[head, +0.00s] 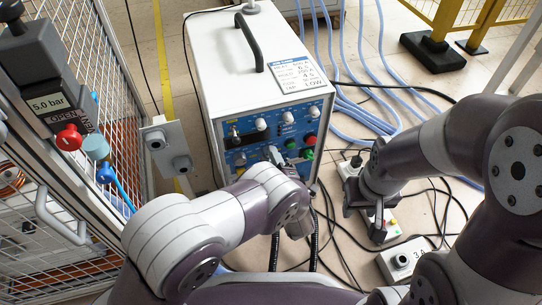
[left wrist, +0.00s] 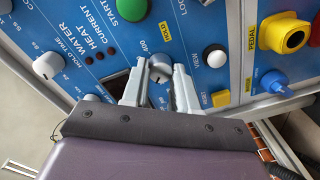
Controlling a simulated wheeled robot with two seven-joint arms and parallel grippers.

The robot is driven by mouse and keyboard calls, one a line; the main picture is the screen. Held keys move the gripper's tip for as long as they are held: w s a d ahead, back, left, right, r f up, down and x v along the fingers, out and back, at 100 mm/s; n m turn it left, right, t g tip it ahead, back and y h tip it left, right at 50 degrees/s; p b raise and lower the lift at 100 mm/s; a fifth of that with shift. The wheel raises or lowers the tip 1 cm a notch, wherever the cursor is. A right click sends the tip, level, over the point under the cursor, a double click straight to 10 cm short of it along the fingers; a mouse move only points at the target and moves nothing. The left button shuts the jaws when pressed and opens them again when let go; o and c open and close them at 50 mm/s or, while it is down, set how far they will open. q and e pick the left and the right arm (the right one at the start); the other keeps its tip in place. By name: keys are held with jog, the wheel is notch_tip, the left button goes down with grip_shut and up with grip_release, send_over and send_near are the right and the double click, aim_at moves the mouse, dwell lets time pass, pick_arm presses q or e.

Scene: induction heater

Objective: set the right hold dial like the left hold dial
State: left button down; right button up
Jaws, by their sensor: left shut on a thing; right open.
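The induction heater (head: 225,50) is a white cabinet with a blue front panel (head: 325,105) carrying several white dials. My left gripper (head: 272,157) is at the lower part of this panel. In the left wrist view, my left gripper (left wrist: 160,88) is shut on a grey knob (left wrist: 160,66), one finger on each side, beside a yellow HOLD label (left wrist: 166,36) and a printed 400. A white dial (left wrist: 48,66) near the HOLD TIME print is apart from the gripper. I cannot tell which knobs are the left and right hold dials. My right gripper (head: 376,222) is open, away from the panel.
A green button (left wrist: 132,8), a white knob (left wrist: 214,56) and a yellow button (left wrist: 221,98) are near my left gripper. A wire-mesh cage (head: 115,120) stands at the left.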

pick_arm(q)
jog(key=shift+a+f+n+p, duration=0.1)
jog(key=shift+n+p, duration=0.2)
jog(key=shift+n, duration=1.8)
pick_arm(e)
jog(key=shift+r, duration=0.4)
pick_arm(q)
jog(key=c, duration=0.9)
grip_release()
jog(key=shift+o, duration=0.2)
pick_arm(e)
jog(key=shift+s, duration=0.1)
